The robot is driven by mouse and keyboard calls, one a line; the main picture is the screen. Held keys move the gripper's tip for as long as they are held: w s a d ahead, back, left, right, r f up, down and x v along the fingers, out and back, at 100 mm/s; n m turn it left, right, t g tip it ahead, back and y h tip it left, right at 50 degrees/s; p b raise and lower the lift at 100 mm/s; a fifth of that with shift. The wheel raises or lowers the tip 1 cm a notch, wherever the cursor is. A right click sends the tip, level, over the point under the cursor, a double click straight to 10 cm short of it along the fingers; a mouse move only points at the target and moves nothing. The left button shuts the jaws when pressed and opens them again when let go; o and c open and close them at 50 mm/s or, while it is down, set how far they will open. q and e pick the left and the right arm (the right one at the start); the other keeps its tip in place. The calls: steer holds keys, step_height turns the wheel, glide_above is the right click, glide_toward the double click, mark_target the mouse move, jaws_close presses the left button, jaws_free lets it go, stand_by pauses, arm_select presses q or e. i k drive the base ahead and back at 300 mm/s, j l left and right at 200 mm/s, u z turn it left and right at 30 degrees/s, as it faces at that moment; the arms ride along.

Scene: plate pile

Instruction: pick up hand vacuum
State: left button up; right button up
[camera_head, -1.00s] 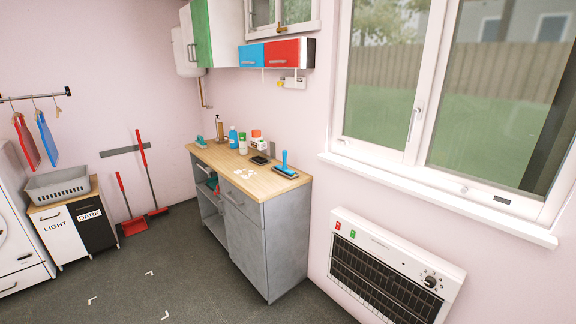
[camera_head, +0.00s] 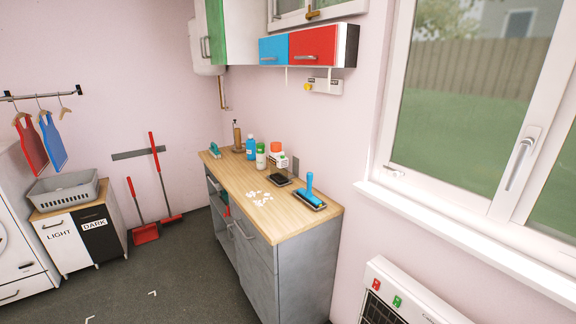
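A blue-handled tool with a flat dark base (camera_head: 310,193) rests on the near right part of the wooden counter top (camera_head: 237,178), its handle pointing up. It may be the hand vacuum, but I cannot tell for sure. A small teal item (camera_head: 214,150) lies at the counter's far left end and is too small to make out. Neither of my grippers shows in the head view.
White scraps (camera_head: 258,197) lie on the counter near a black flat item (camera_head: 279,180). A blue bottle (camera_head: 251,146) and other bottles stand behind. A heater (camera_head: 405,300) is at lower right. A grey basket (camera_head: 66,188) sits at left.

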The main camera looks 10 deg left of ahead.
mark_target(278, 167)
steer(key=i+z, duration=0.1)
steer(key=i, duration=0.55)
steer(key=i+j, duration=0.15)
steer(key=i, duration=0.5)
steer(key=l+z, duration=0.05)
